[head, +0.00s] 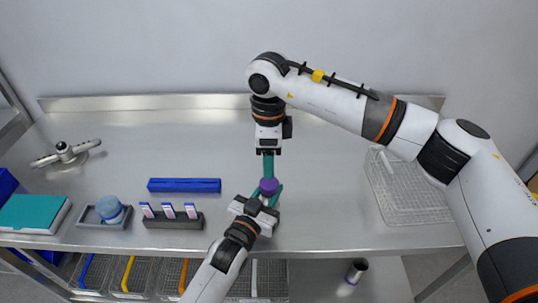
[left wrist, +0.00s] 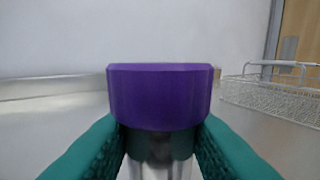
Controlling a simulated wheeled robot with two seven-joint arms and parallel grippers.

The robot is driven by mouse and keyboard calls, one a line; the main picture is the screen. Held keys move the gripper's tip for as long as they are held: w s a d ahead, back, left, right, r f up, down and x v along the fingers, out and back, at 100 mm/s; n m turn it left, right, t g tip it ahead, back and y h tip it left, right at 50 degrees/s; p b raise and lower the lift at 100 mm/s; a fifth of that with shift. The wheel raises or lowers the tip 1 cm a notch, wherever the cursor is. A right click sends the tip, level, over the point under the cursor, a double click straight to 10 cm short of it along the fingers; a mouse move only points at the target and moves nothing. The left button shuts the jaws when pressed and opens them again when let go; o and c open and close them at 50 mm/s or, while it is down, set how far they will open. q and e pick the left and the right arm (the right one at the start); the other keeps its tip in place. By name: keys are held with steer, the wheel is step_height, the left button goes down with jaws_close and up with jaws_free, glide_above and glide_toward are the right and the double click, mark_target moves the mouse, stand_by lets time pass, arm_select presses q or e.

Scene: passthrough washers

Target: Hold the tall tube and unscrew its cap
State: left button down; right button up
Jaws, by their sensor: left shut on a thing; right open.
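The tall tube's purple cap (head: 268,187) shows in the head view near the front middle of the steel table. In the left wrist view the cap (left wrist: 160,97) stands upright above the clear tube (left wrist: 160,168). My left gripper (head: 267,198) has its teal fingers shut on the tube just below the cap. My right gripper (head: 268,174) comes down from above, open and empty, with its teal fingertips at or just behind the cap in the head view. I cannot tell whether they touch it. The tube's lower part is hidden by my left gripper.
A wire basket (head: 405,185) stands right. The back is clear.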

mark_target(269, 182)
steer(key=m, duration=1.9)
steer(key=shift+m, duration=0.4)
steer(key=m, duration=0.6)
steer(key=shift+m, duration=0.4)
steer(key=shift+f, duration=4)
